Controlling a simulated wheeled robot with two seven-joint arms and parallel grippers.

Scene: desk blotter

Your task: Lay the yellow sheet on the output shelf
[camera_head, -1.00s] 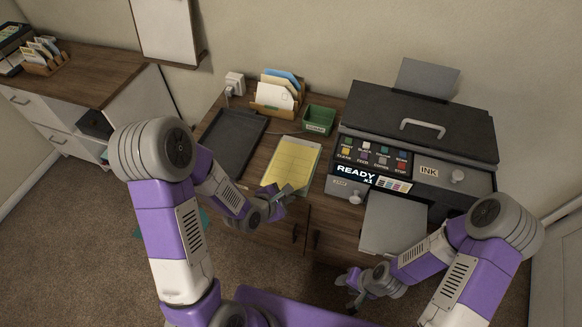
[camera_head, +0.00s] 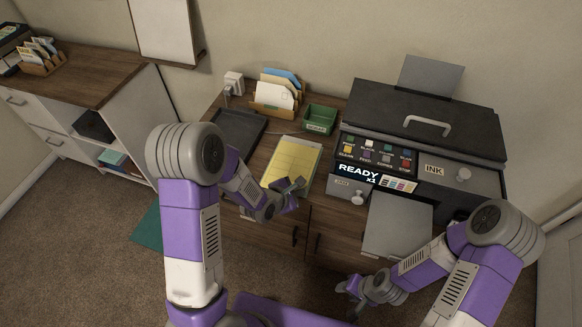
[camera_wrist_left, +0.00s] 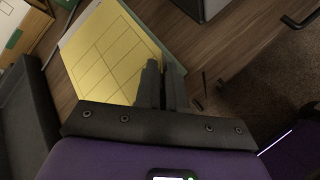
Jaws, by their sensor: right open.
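The yellow sheet (camera_head: 292,160), ruled with lines, lies flat on the desk left of the printer. It also shows in the left wrist view (camera_wrist_left: 100,55) with a pale green edge along its right side. My left gripper (camera_head: 297,186) is at the sheet's front right corner. Its two fingers (camera_wrist_left: 162,75) look closed together over that corner; I see no sheet lifted between them. A flat grey shelf (camera_head: 397,225), seemingly the output shelf, juts from the printer's front and looks bare. My right gripper (camera_head: 350,287) is open and empty, low in front of the desk.
The black printer (camera_head: 425,125) fills the desk's right side. A dark tray (camera_head: 238,133) lies left of the sheet. A file holder (camera_head: 275,100) and a green box (camera_head: 320,118) stand behind it. A side cabinet (camera_head: 90,80) is at left.

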